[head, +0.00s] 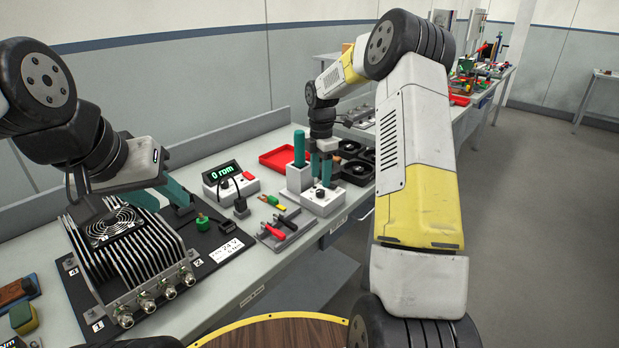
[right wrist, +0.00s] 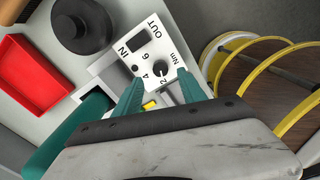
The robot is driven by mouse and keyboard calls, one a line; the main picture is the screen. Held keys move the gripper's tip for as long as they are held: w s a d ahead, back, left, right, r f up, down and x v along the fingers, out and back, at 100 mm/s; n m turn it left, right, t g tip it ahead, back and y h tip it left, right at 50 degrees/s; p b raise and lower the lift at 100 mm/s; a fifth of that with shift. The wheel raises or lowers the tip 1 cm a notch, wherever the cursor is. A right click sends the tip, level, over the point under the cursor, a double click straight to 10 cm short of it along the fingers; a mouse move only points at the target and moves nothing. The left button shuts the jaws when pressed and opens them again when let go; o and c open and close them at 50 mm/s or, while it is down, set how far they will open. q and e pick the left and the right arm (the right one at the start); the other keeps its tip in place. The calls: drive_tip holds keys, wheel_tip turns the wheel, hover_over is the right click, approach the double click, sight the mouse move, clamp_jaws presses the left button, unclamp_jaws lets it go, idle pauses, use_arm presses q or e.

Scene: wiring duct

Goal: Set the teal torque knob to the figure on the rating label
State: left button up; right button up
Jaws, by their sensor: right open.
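A white box (head: 322,200) has a small round dark dial on its top, with figures and "Nm" beside it in the right wrist view (right wrist: 160,70). The dial's setting is too small to read. A teal upright handle (head: 299,148) stands in the holder beside it. I cannot tell which part is the teal knob. My right gripper (head: 321,180) is open and empty over the box, its fingertips (right wrist: 160,88) apart near the dial. My left gripper (head: 174,208) looks open above the black mat. A white label (head: 226,250) lies there, showing "24 V"; its other print is unreadable.
A finned heat-sink unit (head: 125,250) and a green knob-like part (head: 202,219) sit on the black mat. A meter (head: 222,177) reads "0 rom". A red tray (head: 285,158) and black fans (head: 357,171) are behind. A grey tool tray (head: 286,231) lies in front.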

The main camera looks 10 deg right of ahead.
sight(320, 191)
wheel_tip(320, 191, down, 5)
drive_tip(key=shift+r, duration=0.1)
drive_tip(key=shift+c, duration=0.2)
clamp_jaws()
